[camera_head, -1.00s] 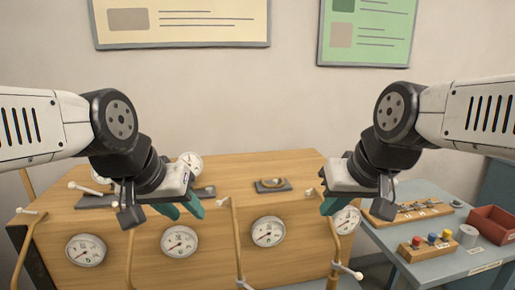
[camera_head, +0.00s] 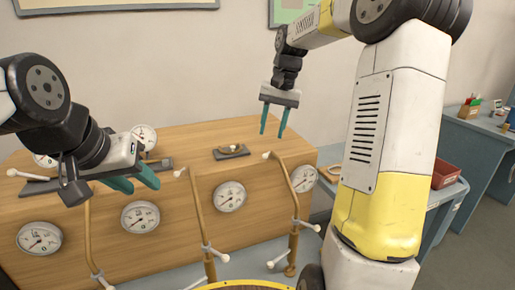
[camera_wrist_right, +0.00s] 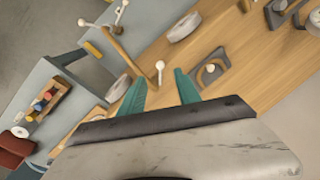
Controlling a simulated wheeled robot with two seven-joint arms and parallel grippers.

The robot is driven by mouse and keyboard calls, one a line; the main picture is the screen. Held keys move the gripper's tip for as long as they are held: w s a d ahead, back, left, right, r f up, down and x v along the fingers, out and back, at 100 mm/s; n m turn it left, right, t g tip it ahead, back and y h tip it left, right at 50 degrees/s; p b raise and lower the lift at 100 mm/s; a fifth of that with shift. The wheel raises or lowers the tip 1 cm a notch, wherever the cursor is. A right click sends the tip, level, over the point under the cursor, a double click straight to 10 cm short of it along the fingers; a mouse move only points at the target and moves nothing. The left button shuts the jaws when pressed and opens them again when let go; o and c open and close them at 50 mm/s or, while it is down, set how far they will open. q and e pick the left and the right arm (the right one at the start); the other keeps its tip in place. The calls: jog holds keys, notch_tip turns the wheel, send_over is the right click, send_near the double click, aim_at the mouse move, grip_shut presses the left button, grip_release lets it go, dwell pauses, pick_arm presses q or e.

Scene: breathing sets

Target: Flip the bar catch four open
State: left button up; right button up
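Grey-plated catches sit on top of the wooden cabinet (camera_head: 110,205). One catch (camera_head: 231,154) shows whole near the back right, with a tan part on its plate. Another (camera_head: 163,163) is partly hidden behind my left gripper. I cannot read which is catch four. My right gripper (camera_head: 272,134) is open and empty, above and right of the whole catch, fingers pointing down. In the right wrist view a catch with a ring-like part (camera_wrist_right: 212,72) lies just right of the open fingers (camera_wrist_right: 156,76). My left gripper (camera_head: 135,181) is open and empty over the cabinet's left part.
Pipes with white-tipped levers (camera_head: 220,256) stand along the cabinet front, beside several gauges (camera_head: 230,197). A white-knobbed pin (camera_wrist_right: 160,66) shows between the right fingers. My right arm covers much of the right side. A blue-grey table with a red bin (camera_head: 444,173) stands right.

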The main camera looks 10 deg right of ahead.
aim_at(265, 156)
jog(key=f, duration=0.2)
jog(key=a+f, duration=0.1)
jog(key=f, duration=0.5)
jog(key=shift+w+a, duration=0.15)
jog(key=shift+w, duration=0.25)
grip_shut()
